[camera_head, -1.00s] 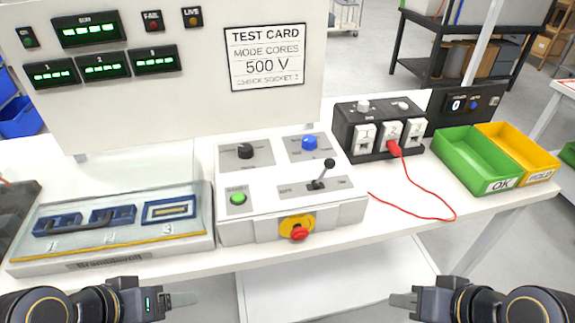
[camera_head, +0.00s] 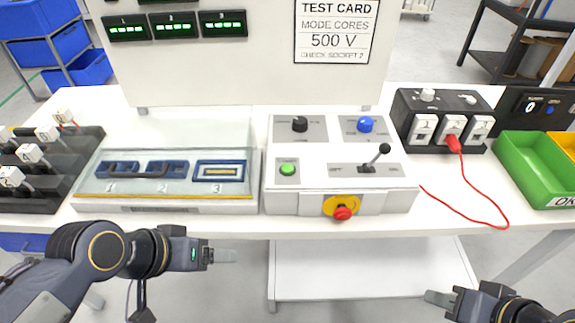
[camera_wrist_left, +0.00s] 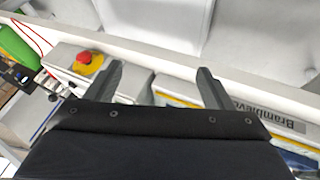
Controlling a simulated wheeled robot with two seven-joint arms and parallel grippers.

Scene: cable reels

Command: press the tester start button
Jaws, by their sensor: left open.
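The tester control box (camera_head: 392,198) stands on the white bench. Its green start button (camera_head: 288,170) is at the left of the sloped top, below a black knob (camera_head: 299,124). A blue knob (camera_head: 365,124) and a black lever (camera_head: 379,155) are to the right. A red stop button (camera_head: 342,213) on a yellow plate is on the front face and shows in the left wrist view (camera_wrist_left: 84,58). My left gripper (camera_head: 226,255) is open and empty in front of the bench edge, below and left of the green button. My right gripper (camera_head: 438,299) is at lower right; its jaw opening is unclear.
A clear-lidded fixture (camera_head: 165,180) with blue pieces is left of the box. A black socket block (camera_head: 445,120) with a red plug and cable (camera_head: 470,208) is right. A green bin (camera_head: 535,165) stands beyond. A display panel (camera_head: 250,60) rises behind.

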